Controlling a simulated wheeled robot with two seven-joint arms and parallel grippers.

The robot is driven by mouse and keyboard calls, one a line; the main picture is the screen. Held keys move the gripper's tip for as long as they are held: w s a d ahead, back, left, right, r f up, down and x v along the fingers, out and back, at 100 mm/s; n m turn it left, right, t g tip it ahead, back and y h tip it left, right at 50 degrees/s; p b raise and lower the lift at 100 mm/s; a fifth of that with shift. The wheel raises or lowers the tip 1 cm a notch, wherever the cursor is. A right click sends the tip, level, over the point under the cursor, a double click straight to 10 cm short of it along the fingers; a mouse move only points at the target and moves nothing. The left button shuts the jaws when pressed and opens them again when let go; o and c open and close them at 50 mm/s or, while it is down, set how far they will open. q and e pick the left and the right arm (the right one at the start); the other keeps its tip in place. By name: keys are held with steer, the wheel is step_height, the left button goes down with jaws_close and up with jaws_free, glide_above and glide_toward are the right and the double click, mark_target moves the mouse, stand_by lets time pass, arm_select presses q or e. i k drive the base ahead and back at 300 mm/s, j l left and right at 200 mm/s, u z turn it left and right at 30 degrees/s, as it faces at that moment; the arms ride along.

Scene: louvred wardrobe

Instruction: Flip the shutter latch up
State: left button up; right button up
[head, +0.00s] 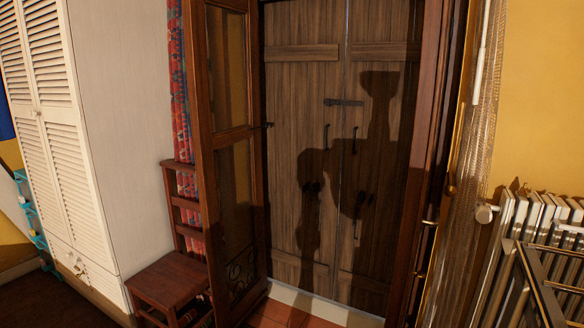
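The brown wooden shutters (305,190) are closed, with two tall plank leaves meeting at a vertical seam. A small dark metal latch (343,102) lies about horizontal across that seam in the upper part. Two dark pull handles sit below it, a left one (326,137) and a right one (354,140). Neither of my grippers is in view. Only my shadow falls on the shutters, over the right leaf and the lower left leaf.
A brown glazed door (230,150) stands open left of the shutters. A wooden step chair (172,280) stands beside it, near a white louvred wardrobe (110,130). A radiator (545,225) is at the right. A low pale sill (330,305) runs below the shutters.

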mark_target(337, 102)
steer(key=i+j+z, duration=0.15)
steer(key=i, duration=0.25)
steer(key=i+j+z, duration=0.15)
steer(key=i, duration=0.2)
steer(key=i+j+z, duration=0.2)
steer(key=i, duration=0.2)
steer(key=i+j+u, duration=0.15)
steer(key=i, duration=0.25)
steer(key=i+j+u, duration=0.15)
steer(key=i+j, duration=0.2)
steer(key=i+j+u, duration=0.15)
steer(key=i, duration=0.35)
steer(key=i+j+u, duration=0.1)
steer(key=i, duration=0.35)
